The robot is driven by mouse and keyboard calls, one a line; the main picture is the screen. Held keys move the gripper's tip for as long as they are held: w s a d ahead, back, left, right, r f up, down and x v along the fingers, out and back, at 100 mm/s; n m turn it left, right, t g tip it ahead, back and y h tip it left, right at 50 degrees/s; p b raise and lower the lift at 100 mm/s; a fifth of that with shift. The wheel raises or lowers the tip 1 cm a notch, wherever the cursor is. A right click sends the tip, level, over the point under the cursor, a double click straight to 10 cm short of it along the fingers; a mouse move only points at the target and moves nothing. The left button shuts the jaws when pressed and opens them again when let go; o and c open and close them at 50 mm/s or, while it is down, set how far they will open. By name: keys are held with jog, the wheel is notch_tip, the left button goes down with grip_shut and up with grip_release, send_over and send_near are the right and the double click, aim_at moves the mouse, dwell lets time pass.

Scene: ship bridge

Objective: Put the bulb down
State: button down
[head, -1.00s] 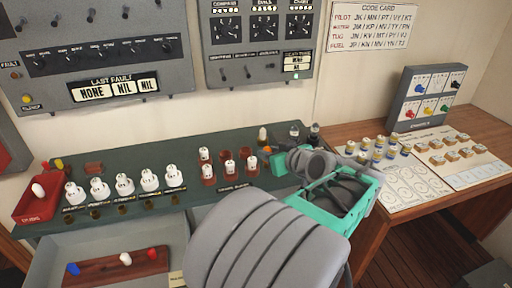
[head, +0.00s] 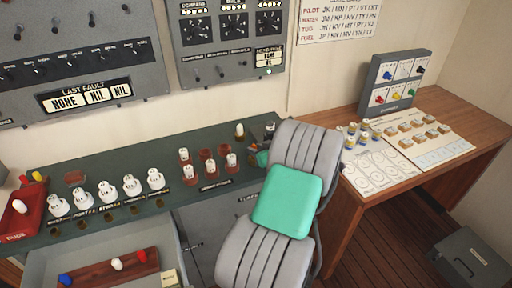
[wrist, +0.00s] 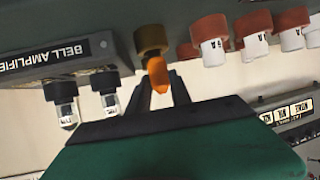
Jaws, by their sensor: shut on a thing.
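My gripper (wrist: 160,88) is shut on a small orange bulb (wrist: 158,76), seen between its two dark fingers in the wrist view. That view is upside down. The bulb points toward a round brown socket (wrist: 150,36); I cannot tell whether it touches it. In the head view my arm hides most of the gripper, at the right end of the green console top (head: 110,176). A cream bulb (head: 239,130) stands upright on the console just left of the gripper.
The bell amplifier (wrist: 75,48), with two clear tubes, is close beside my gripper. Red sockets with white plugs (wrist: 213,50) are on its other side. A wooden desk (head: 455,140) with cards and small blocks stands at the right. An open drawer (head: 190,262) is at the front left.

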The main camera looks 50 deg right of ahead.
jog(key=shift+f, duration=0.25)
jog(key=shift+f, duration=0.15)
jog(key=shift+f+b, duration=0.1)
jog(key=shift+b, duration=0.25)
jog(key=c, duration=1.2)
grip_release()
jog(key=shift+o, duration=0.2)
